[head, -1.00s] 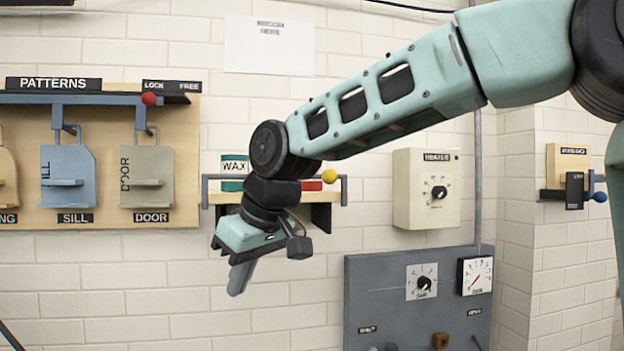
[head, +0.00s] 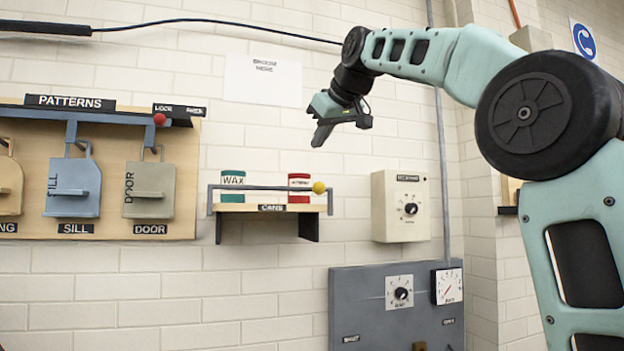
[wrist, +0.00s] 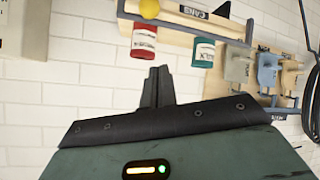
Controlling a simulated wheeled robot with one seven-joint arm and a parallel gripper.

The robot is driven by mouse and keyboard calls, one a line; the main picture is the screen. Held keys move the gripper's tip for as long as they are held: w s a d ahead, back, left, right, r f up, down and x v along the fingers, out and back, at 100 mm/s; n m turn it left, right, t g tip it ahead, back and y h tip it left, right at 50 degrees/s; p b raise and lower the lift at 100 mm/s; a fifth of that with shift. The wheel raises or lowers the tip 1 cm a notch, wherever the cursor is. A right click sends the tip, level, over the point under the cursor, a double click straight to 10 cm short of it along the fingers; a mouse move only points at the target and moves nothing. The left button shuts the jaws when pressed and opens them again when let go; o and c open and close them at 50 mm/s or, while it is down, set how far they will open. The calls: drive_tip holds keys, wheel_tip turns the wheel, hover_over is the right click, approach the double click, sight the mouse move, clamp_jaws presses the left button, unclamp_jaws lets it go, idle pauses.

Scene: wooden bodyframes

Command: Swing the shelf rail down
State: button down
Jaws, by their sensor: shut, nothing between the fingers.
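The shelf rail (head: 270,188) is a grey bar across the front of a small wooden shelf (head: 240,208) labelled CANS. A yellow ball knob (head: 319,187) sits at its right end. In the wrist view the rail (wrist: 190,20) and knob (wrist: 149,8) show at the top, beyond my fingers. My gripper (head: 321,134) is shut and empty, above the shelf's right end and apart from the rail. It also shows in the wrist view (wrist: 158,75).
A patterns board (head: 110,225) with hanging templates and a red-knobbed bar is at left. A cream heater box (head: 401,205) is right of the shelf, above a grey panel (head: 360,285) with dials. A dark cable runs along the upper wall. The wall below the shelf is clear.

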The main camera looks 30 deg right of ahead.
drive_tip(key=shift+w, duration=0.1)
drive_tip(key=p, duration=0.4)
hover_over(307, 188)
drive_tip(key=a, duration=0.1)
wheel_tip(307, 188, down, 6)
drive_tip(key=shift+s+d+f, duration=0.15)
drive_tip(key=shift+s+f, duration=0.15)
drive_tip(key=shift+s, duration=0.3)
drive_tip(key=shift+s+d+f, duration=0.1)
drive_tip(key=shift+s+f, duration=0.2)
drive_tip(key=shift+s, duration=0.25)
drive_tip(key=shift+s+d+f, duration=0.15)
drive_tip(key=shift+s+f, duration=0.15)
drive_tip(key=shift+s, duration=0.3)
drive_tip(key=shift+f+b, duration=0.15)
drive_tip(key=shift+b, duration=0.35)
drive_tip(key=shift+a+f+b, duration=0.1)
drive_tip(key=shift+b, duration=0.2)
drive_tip(key=shift+s+t, duration=0.25)
drive_tip(key=shift+t, duration=0.05)
drive_tip(key=shift+b, duration=0.35)
